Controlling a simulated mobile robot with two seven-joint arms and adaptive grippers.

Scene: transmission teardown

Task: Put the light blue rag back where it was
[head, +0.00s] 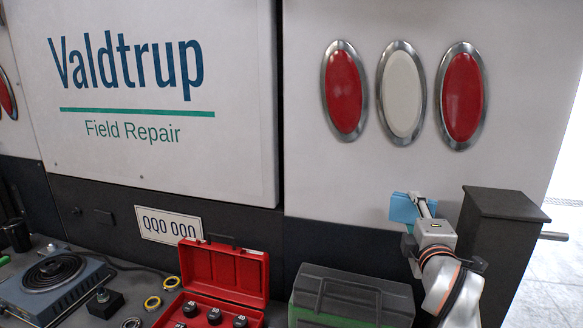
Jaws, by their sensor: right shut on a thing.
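The light blue rag (402,208) is at the right of the head view, in front of the white vehicle panel and just left of a dark box-like post. My right gripper (423,208) is shut on the rag, whose fingers partly cover it. My right arm comes up from below, between a dark green case and the post. I cannot tell whether the rag touches the panel behind it. My left gripper is not in view.
The dark post (505,235) with a metal rod (553,236) stands close beside my right arm.

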